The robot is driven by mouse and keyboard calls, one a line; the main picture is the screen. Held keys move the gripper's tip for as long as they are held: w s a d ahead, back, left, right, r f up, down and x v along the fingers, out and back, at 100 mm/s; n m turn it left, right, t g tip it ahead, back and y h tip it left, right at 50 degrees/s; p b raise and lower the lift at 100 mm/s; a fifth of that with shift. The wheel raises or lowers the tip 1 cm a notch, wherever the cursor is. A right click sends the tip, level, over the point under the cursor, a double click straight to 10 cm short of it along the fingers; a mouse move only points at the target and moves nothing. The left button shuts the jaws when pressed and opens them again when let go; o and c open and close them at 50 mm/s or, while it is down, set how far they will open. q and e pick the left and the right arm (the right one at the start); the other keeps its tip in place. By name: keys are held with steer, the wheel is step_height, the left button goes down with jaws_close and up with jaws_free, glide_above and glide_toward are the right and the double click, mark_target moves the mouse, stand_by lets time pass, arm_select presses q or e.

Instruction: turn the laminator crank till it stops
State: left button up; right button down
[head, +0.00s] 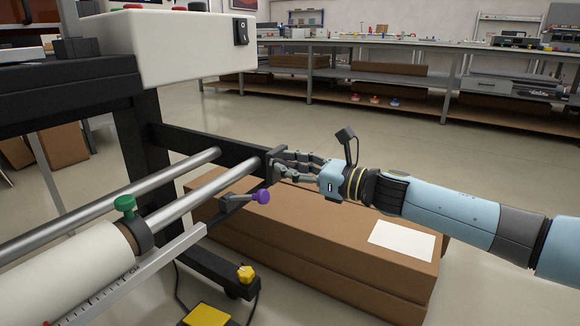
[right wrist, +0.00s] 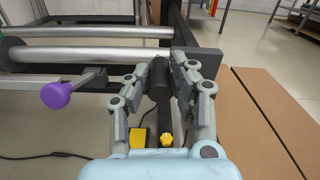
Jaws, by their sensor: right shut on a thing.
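The laminator has a white housing (head: 175,48) with a black rocker switch, on a dark frame with steel rollers (head: 215,185). My right gripper (head: 282,164) is at the right end of the frame, reaching in from the right. In the right wrist view its fingers (right wrist: 158,78) are shut on the dark cylindrical crank handle (right wrist: 160,70). In the head view the fingers largely hide the handle. A purple knob (head: 263,196) on a short grey lever sits just below and left of the fingers; it also shows in the right wrist view (right wrist: 56,95). My left gripper is not in view.
Long brown cardboard boxes (head: 310,235) lie on the floor under my right arm. A green knob (head: 124,205) sits by the white roll (head: 70,270). A yellow pedal (head: 207,316) and cable lie below the frame. Open floor lies behind, before the benches (head: 400,45).

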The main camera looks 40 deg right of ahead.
steer(key=shift+d+r+m, duration=0.1)
steer(key=shift+r+m, duration=0.2)
steer(key=shift+m, duration=0.1)
steer(key=shift+w+d+r+m+p, duration=0.15)
steer(key=shift+d+r+m+p, duration=0.15)
steer(key=shift+m+p, duration=0.4)
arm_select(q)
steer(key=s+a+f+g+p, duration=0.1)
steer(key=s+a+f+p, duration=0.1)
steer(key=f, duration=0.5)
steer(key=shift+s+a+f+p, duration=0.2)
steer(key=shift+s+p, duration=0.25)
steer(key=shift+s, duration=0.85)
arm_select(e)
steer(key=w+d+f+m, duration=0.1)
steer(key=w+d+m, duration=0.2)
steer(key=d+m, duration=0.5)
steer(key=shift+w+d+f+m, duration=0.2)
steer(key=shift+f+m, duration=0.15)
steer(key=shift+m, duration=6.35)
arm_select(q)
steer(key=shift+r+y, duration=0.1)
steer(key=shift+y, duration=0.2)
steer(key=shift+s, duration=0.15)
arm_select(e)
steer(key=c, duration=1.1)
jaws_free()
steer(key=shift+c, duration=0.2)
